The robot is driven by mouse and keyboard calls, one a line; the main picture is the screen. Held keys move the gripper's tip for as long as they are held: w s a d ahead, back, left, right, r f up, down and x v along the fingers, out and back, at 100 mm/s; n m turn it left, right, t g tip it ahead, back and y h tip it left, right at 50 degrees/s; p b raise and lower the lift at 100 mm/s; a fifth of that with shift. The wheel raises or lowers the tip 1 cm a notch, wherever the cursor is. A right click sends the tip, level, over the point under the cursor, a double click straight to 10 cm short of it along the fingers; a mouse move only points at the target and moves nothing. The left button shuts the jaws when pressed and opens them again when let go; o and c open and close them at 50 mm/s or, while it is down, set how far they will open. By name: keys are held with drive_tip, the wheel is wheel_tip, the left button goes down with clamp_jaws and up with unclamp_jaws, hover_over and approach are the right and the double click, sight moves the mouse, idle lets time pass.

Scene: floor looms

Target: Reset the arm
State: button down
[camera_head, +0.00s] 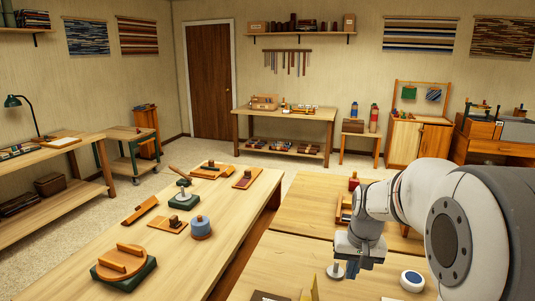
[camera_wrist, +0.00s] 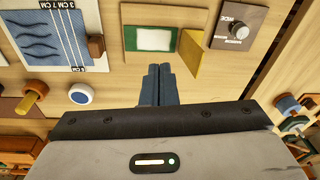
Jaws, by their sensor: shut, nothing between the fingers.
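My arm (camera_head: 405,200) reaches in from the right in the head view, bent over the right-hand table. My gripper (camera_wrist: 158,84) shows in the wrist view with its two blue-grey fingers closed together and nothing between them. In the head view my gripper (camera_head: 352,268) points down over the table, beside a small pale knob (camera_head: 335,271). A round white and blue piece (camera_head: 412,280) lies on the table to its right. It also shows in the wrist view (camera_wrist: 81,94), left of the fingers.
A yellow wedge (camera_wrist: 190,52), a framed green and white panel (camera_wrist: 155,38) and a dial board (camera_wrist: 238,29) lie near the fingers. An orange peg (camera_wrist: 32,95) stands at left. The left table (camera_head: 90,255) holds several wooden pieces. Pale floor (camera_head: 85,225) is open beyond.

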drive_tip(key=s+a+r+n+t, duration=0.1)
drive_tip(key=s+a, duration=0.2)
drive_tip(key=s, duration=0.7)
drive_tip(key=s+a+r+n, duration=0.1)
drive_tip(key=s+a+r, duration=0.1)
drive_tip(key=s, duration=0.7)
drive_tip(key=w+a+m+g+h+p, duration=0.15)
drive_tip(key=w+a, duration=0.25)
drive_tip(key=w, duration=0.8)
drive_tip(key=w+a+m+g+h+p, duration=0.1)
drive_tip(key=w+a+g+h+p, duration=0.2)
drive_tip(key=w, duration=1)
drive_tip(key=w+a+f+m+p, duration=0.1)
drive_tip(key=w+a+f, duration=0.5)
drive_tip(key=s+d+f+p, duration=0.3)
drive_tip(key=d+f+p, duration=0.1)
drive_tip(key=d+f, duration=0.4)
drive_tip(key=shift+f+h, duration=0.45)
